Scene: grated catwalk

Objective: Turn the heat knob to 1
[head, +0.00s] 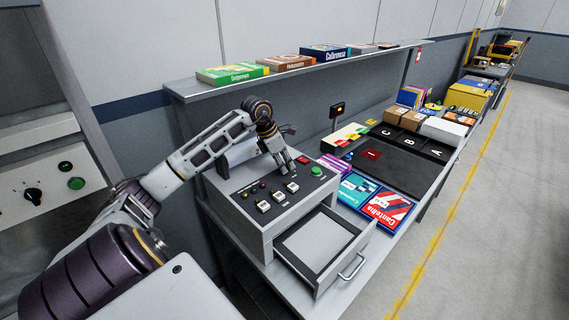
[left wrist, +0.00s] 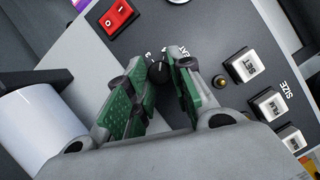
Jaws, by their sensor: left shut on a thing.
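A black knob (left wrist: 159,72) with white markings beside it stands on the dark control panel (head: 248,197); I take it for the heat knob. In the left wrist view, my left gripper (left wrist: 161,84) has its green-padded fingers on both sides of the knob and is shut on it. The fingers hide part of the knob's scale and lettering; a 3 seems to show, but I cannot read the pointer's setting. In the head view my left gripper (head: 286,166) is down at the panel's far part, and it hides the knob. My right gripper is in neither view.
A red rocker switch (left wrist: 119,16) and white keys (left wrist: 253,68) sit near the fingers. A paper roll (left wrist: 40,125) is at the left. An open drawer (head: 350,236) juts from the unit's front. A shelf (head: 300,72) with boxes runs behind.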

